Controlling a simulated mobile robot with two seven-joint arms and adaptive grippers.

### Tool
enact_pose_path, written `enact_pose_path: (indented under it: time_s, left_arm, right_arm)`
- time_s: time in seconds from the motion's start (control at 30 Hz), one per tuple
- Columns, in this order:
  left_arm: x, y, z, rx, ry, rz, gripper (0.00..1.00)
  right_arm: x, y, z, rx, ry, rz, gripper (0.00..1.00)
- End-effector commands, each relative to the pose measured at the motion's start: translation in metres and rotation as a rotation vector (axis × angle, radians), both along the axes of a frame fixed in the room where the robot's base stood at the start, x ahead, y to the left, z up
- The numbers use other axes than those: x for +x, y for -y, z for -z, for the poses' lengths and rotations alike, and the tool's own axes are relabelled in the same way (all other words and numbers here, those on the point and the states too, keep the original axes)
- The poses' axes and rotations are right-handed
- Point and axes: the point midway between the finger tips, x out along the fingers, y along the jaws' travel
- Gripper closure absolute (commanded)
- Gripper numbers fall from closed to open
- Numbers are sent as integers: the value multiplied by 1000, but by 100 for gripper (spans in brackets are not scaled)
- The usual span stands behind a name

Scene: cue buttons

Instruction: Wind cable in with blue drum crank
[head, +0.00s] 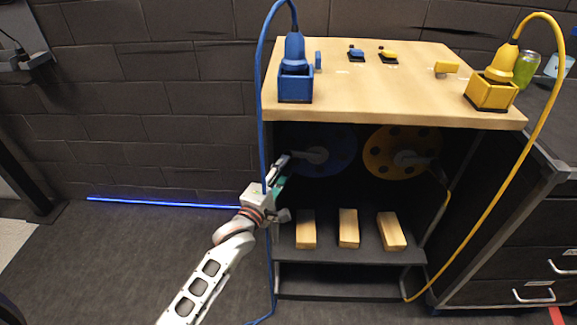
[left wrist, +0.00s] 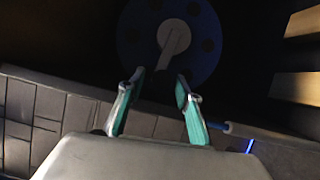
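The blue drum (head: 335,158) is in the dark space under the wooden top, at the left, with a grey crank (head: 316,155) on its face. In the left wrist view, the blue drum (left wrist: 131,40) and its crank (left wrist: 173,38) are just ahead of my fingertips. My left gripper (head: 283,170) is at the left front of the opening, and in its wrist view (left wrist: 156,88) the fingers are apart with nothing between them. The blue cable (head: 261,120) runs from a blue plug in a blue box (head: 295,88) down the left side to the floor. My right gripper is not in view.
A yellow drum (head: 380,152) is beside the blue one. Wooden blocks (head: 348,228) stand on the lower shelf. A yellow cable (head: 508,175) hangs at the right from a yellow box (head: 491,95). Small blue and yellow parts lie on the wooden top (head: 400,100).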

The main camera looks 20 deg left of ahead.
Motion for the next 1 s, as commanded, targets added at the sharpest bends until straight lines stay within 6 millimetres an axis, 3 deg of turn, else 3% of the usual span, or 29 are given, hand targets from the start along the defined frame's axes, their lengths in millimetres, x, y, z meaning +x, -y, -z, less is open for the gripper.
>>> enact_pose_path:
  time_s: [0.2,0.57,0.7,1.0]
  left_arm:
    - [21,3,2,1,-3,0,66]
    - [26,3,-1,2,-1,0,66]
    - [26,3,-1,2,-1,0,99]
    - [27,3,-5,12,-2,0,100]
  right_arm:
    - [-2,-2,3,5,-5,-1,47]
    - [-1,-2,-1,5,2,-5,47]
    - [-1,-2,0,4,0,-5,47]
    - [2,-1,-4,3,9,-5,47]
